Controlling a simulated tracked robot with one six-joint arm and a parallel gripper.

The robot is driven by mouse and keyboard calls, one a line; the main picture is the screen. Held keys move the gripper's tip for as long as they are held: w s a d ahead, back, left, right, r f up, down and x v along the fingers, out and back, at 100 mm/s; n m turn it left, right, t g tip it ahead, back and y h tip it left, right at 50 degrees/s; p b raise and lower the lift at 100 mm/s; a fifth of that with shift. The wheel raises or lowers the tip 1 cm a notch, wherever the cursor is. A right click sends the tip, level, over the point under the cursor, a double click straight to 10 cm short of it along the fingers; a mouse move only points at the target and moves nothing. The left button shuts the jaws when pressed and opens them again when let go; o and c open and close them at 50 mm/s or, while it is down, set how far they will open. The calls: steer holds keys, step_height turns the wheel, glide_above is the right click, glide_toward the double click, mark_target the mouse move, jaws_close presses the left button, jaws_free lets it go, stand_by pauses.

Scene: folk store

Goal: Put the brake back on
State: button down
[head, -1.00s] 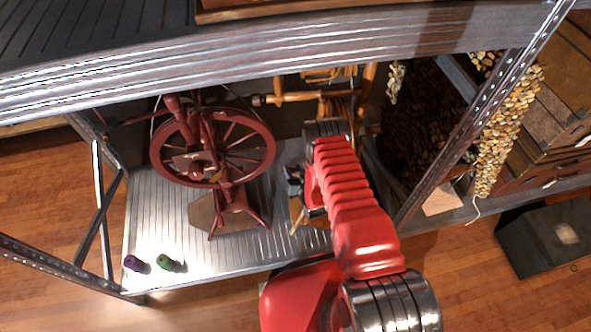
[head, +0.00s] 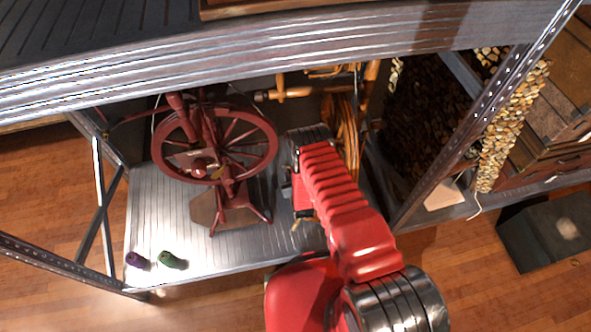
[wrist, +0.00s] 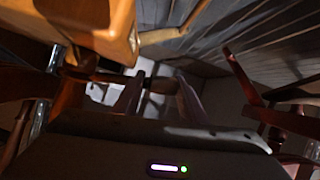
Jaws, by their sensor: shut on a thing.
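A light wooden spinning wheel (head: 345,125) stands on the metal shelf at the middle right in the head view, partly hidden behind my arm. My gripper (wrist: 158,85) shows in the wrist view, with its two dark fingers among the wooden parts of this wheel. It is shut on a small brown wooden part (wrist: 156,84), seen as a short bar between the fingers. The wrist view is dark, and I cannot tell whether this part is the brake. In the head view the fingertips are hidden by my arm. A large orange wooden piece (wrist: 95,22) is close at the upper left.
A dark red spinning wheel (head: 215,150) stands to the left on the same shelf (head: 150,210). A purple spool (head: 137,261) and a green spool (head: 171,260) lie near the front left edge. A metal post (head: 480,115) rises at the right. The shelf above (head: 290,55) limits height.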

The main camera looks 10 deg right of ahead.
steer(key=shift+f, duration=0.1)
steer(key=c, duration=1.4)
jaws_free()
steer(key=v, duration=1.4)
